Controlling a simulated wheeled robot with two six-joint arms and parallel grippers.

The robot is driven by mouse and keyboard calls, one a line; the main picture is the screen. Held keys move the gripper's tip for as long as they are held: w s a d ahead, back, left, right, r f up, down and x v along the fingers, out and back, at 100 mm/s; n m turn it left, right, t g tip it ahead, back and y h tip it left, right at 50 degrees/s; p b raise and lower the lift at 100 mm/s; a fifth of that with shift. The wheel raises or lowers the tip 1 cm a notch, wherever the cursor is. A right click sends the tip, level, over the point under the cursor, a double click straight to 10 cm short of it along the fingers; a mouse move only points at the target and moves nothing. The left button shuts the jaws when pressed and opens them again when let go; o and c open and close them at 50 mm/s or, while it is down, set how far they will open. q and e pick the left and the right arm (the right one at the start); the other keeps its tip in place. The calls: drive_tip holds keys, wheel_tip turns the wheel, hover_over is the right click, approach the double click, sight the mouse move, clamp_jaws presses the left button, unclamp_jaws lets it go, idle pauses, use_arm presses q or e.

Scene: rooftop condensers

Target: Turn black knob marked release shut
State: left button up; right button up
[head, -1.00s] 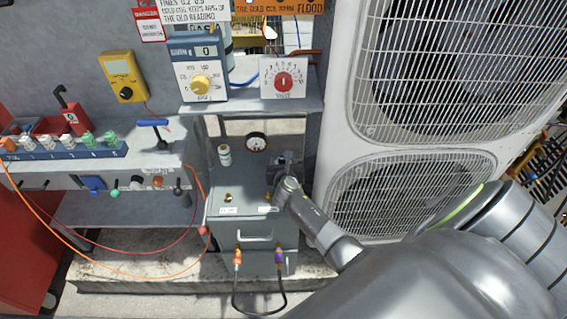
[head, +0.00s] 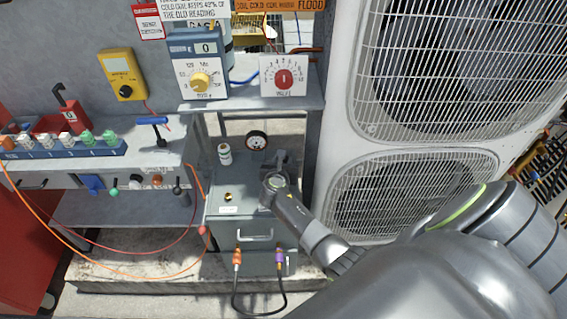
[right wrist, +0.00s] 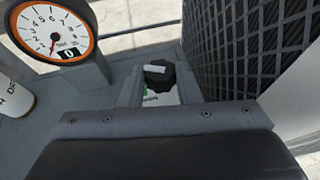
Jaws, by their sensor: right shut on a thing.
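The black knob (right wrist: 158,75) sits between my right gripper's two fingers in the right wrist view, with a pale mark on its top. My right gripper (right wrist: 159,88) is shut on it, a finger at each side. In the head view my right gripper (head: 281,162) reaches down onto the top of the grey box (head: 222,188), and the knob is hidden there by the gripper and wrist. I cannot read a release label on the knob. My left gripper is in neither view.
A round gauge (head: 256,141) stands just behind and left of the gripper. A white bottle-like cylinder (head: 224,154) is farther left on the box. The large white condenser (head: 340,120) stands close on the right. A shelf (head: 250,104) overhangs behind.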

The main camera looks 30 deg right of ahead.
drive_tip(key=m+g+h, duration=0.1)
drive_tip(key=m+g+h+b, duration=0.1)
drive_tip(key=m, duration=0.1)
drive_tip(key=m+g+h+b, duration=0.1)
drive_tip(key=g, duration=0.1)
drive_tip(key=shift+w+a+f+m, duration=0.15)
drive_tip(key=shift+w+a+m, duration=0.1)
drive_tip(key=shift+w+m, duration=0.1)
drive_tip(key=m+g+b, duration=0.1)
drive_tip(key=g, duration=0.1)
drive_tip(key=m+g+h+b, duration=0.1)
drive_tip(key=m+b, duration=0.1)
drive_tip(key=shift+w+g, duration=0.2)
drive_tip(key=shift+g, duration=0.2)
drive_tip(key=shift+w+m+g+h+b, duration=0.1)
drive_tip(key=shift+m+g+h+b, duration=0.2)
drive_tip(key=shift+m+g+b, duration=0.65)
drive_tip(key=shift+g+b, duration=0.3)
drive_tip(key=shift+g, duration=0.05)
drive_tip(key=o, duration=1)
drive_tip(key=shift+a, duration=0.1)
